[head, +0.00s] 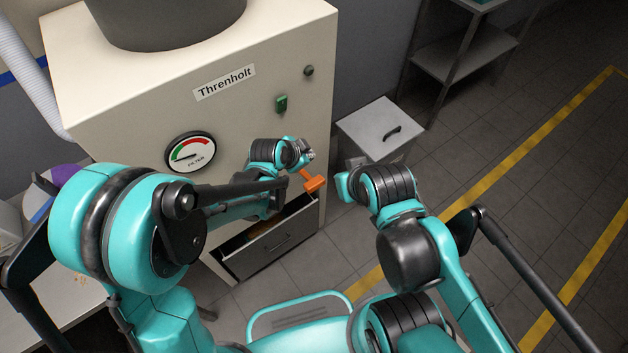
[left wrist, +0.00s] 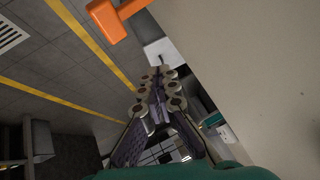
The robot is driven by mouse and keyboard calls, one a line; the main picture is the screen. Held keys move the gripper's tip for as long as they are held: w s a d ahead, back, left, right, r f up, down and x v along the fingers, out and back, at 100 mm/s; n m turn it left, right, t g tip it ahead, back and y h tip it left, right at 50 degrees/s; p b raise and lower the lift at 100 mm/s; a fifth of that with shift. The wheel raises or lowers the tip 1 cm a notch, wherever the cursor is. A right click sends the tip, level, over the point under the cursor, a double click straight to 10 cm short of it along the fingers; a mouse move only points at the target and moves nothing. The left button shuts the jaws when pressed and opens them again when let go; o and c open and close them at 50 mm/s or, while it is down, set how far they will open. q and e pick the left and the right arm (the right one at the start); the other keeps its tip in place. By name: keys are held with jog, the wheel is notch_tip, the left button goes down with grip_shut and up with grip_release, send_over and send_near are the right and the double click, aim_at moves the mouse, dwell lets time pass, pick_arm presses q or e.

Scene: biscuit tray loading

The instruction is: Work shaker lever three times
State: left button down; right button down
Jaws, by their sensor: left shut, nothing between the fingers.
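The shaker lever (head: 314,183) has an orange handle and sticks out from the front of the cream Threnholt cabinet, near its right edge. In the left wrist view the orange handle (left wrist: 104,17) shows at the top, beyond and to the left of the fingertips. My left gripper (head: 307,153) is beside the cabinet front, just above the lever in the picture. In the left wrist view its fingers (left wrist: 160,78) are shut and empty, apart from the handle. My right arm's teal wrist end shows right of the lever; its fingers cannot be made out.
Below the lever, a drawer (head: 272,250) stands open. A pale bin (head: 372,122) is right of the cabinet. Tiled floor with yellow lines lies clear at right.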

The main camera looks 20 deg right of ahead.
dwell(0.3)
pick_arm(q)
jog(key=b, duration=0.6)
send_over(317, 176)
jog(key=s+a, duration=0.2)
jog(key=f, duration=0.7)
jog(key=shift+w+a+f, duration=0.2)
jog(key=shift+f, duration=0.15)
jog(key=shift+s+f+b, duration=0.15)
jog(key=shift+f+b, duration=0.3)
jog(key=shift+s+d+f+b, duration=0.1)
jog(key=shift+f+b, duration=0.3)
jog(key=shift+b, duration=0.05)
